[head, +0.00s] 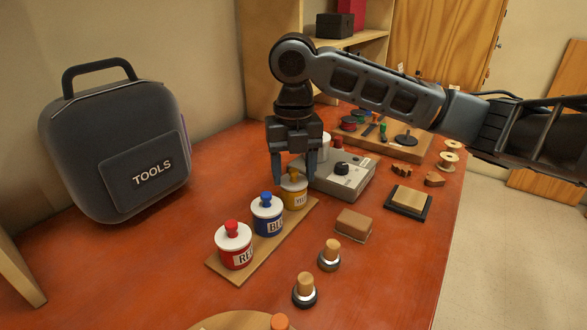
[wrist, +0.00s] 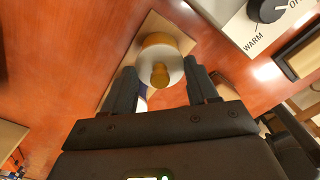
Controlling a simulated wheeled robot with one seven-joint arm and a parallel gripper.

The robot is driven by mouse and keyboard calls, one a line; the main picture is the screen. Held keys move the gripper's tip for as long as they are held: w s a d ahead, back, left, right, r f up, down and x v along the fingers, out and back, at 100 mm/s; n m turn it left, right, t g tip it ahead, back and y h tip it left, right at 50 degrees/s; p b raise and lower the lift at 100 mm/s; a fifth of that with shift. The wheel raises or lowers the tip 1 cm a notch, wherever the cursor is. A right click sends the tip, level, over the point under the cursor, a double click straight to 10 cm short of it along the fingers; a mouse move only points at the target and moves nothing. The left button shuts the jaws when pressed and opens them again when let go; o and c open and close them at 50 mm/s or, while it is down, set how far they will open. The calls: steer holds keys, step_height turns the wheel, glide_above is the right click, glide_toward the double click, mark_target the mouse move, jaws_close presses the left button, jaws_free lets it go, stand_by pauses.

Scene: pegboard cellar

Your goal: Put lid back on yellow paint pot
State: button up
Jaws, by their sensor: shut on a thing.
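The yellow paint pot (head: 295,199) stands at the far end of a wooden strip, behind the blue and red pots. Its white lid (wrist: 171,70) with a yellow knob (wrist: 160,76) is at the pot's top; I cannot tell whether it is fully seated. The yellow pot body (wrist: 157,40) also shows just beyond the lid in the wrist view. My gripper (head: 294,170) points down over this pot, its fingers on either side of the lid and knob. It is shut on the lid. The fingers partly hide the lid in the head view.
The blue pot (head: 267,221) and red pot (head: 235,252) stand lidded on the same strip (head: 228,272). A grey device with a dial (head: 340,181) is close to the right of my gripper. A black tool bag (head: 118,150) stands left. Stoppers and a brown block (head: 354,223) lie in front.

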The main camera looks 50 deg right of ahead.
stand_by(0.3)
steer(key=o, duration=1.3)
steer(key=shift+r, duration=0.1)
steer(key=shift+r+p, duration=2.65)
steer(key=shift+r, duration=0.75)
jaws_close()
